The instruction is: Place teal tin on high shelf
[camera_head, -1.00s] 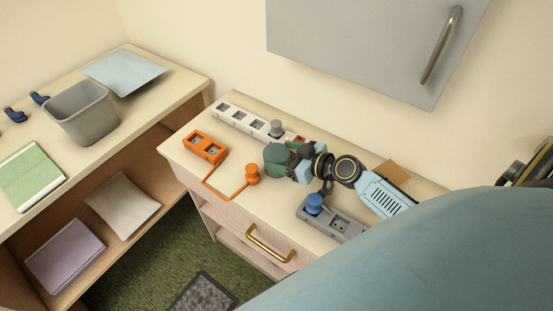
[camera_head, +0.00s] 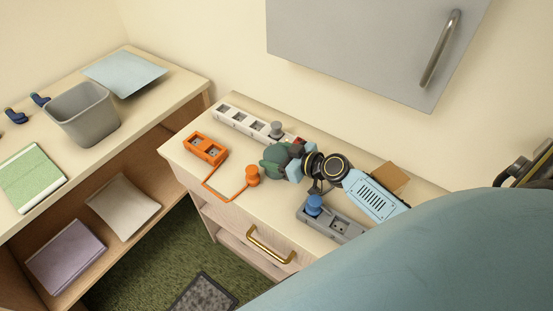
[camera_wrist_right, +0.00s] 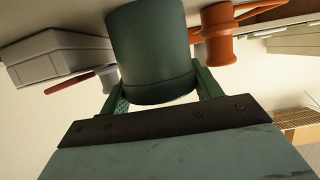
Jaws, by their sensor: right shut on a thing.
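The teal tin (camera_head: 275,158) is a dark green-teal cylinder above the cabinet top, between the white power strip and the orange plug. My right gripper (camera_head: 284,158) is shut on it. In the right wrist view the tin (camera_wrist_right: 150,50) sits between the two green fingers of my right gripper (camera_wrist_right: 158,92). I cannot tell whether the tin still touches the cabinet top (camera_head: 225,180). No high shelf is clearly identifiable; a grey wall cabinet (camera_head: 350,45) hangs above with its door closed. My left gripper is not in view.
Around the tin are a white power strip (camera_head: 244,119), an orange socket block (camera_head: 206,148) with corded plug (camera_head: 252,175), and a grey strip (camera_head: 338,223) with a blue plug (camera_head: 314,204). A shelf unit at left carries a grey bin (camera_head: 84,113) and a green book (camera_head: 31,178).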

